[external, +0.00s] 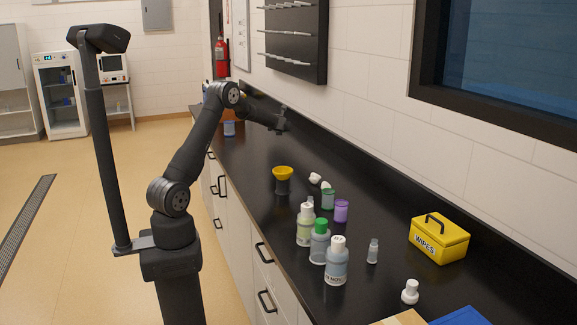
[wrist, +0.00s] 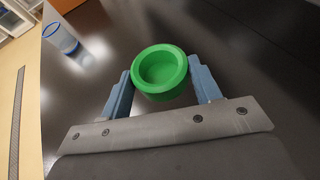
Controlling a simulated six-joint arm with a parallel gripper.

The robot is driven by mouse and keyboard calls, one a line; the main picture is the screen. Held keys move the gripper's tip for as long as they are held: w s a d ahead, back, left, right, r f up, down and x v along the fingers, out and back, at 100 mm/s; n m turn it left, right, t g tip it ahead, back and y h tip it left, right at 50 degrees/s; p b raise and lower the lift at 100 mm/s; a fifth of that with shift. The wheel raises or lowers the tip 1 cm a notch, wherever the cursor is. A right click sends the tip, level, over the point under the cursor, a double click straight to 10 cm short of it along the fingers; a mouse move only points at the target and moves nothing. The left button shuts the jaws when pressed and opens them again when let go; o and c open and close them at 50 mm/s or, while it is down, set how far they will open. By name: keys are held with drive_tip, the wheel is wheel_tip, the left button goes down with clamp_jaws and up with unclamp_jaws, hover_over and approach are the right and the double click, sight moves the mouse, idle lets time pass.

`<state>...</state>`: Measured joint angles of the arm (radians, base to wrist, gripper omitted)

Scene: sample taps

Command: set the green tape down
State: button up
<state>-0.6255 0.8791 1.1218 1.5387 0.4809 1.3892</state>
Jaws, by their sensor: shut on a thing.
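The green tape (wrist: 160,70) is a thick green ring in the wrist view, its round opening facing the camera. My gripper (wrist: 158,84) is shut on it, with a blue-grey finger on each side. The dark counter lies below the tape; I cannot tell whether the tape touches it. In the external view my gripper (external: 283,122) is at the far part of the counter, near the wall, and the tape cannot be made out there.
A blue-rimmed clear cup (wrist: 60,38) stands on the counter, left of the tape; it also shows in the external view (external: 229,128).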

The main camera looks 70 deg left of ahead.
drive_tip(key=s+a, duration=0.6)
drive_tip(key=s, duration=0.1)
hover_over(244, 143)
wheel_tip(244, 143, down, 7)
drive_tip(key=shift+w+f, duration=0.1)
drive_tip(key=shift+w, duration=0.05)
drive_tip(key=shift+f, duration=2.05)
drive_tip(key=shift+f, duration=0.15)
drive_tip(key=o, duration=1)
drive_tip(key=shift+o, duration=0.2)
